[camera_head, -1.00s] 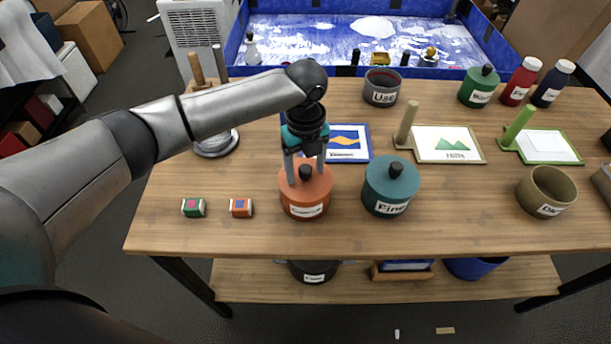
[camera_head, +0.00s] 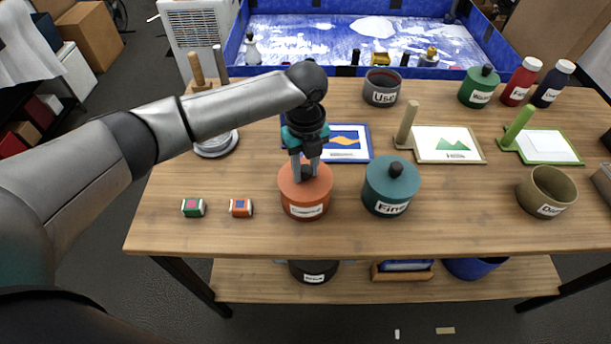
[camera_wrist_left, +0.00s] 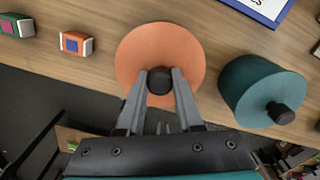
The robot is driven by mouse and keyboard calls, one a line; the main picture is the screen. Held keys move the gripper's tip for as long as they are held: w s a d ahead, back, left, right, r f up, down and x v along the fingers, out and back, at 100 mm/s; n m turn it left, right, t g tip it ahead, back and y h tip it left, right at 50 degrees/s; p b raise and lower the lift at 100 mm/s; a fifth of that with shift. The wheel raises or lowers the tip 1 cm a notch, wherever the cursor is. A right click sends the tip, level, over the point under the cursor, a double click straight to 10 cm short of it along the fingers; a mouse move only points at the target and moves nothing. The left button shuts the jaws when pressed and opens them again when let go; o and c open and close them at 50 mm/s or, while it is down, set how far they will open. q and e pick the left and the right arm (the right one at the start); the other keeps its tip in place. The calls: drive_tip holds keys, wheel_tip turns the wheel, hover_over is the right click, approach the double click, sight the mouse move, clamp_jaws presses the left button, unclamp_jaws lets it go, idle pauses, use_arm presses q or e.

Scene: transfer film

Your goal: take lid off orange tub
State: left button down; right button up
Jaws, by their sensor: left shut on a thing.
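The orange tub (camera_head: 305,205) stands upright on the wooden table with a white label on its front. Its orange lid (camera_head: 322,183) sits on top and has a dark round knob. In the left wrist view the lid (camera_wrist_left: 182,45) is a flat orange disc with the black knob (camera_wrist_left: 160,81) near its lower middle. My left gripper (camera_head: 306,177) comes down from above and is shut on the knob, one finger on each side. The lid appears to rest on the tub with no gap visible. My right gripper is not in view.
A teal lidded tub (camera_head: 391,189) stands close to the right of the orange tub. Two small boxes, one green (camera_head: 193,207) and one orange (camera_head: 241,207), lie to the left. A blue-framed picture (camera_head: 347,144) lies behind. The table front between and before them is clear.

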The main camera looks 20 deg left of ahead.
sight(306, 168)
use_arm(q)
drive_tip(key=shift+r, duration=0.1)
wheel_tip(306, 168, up, 20)
drive_tip(key=shift+p, duration=0.4)
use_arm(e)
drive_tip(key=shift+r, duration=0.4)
use_arm(q)
drive_tip(key=shift+d, duration=0.1)
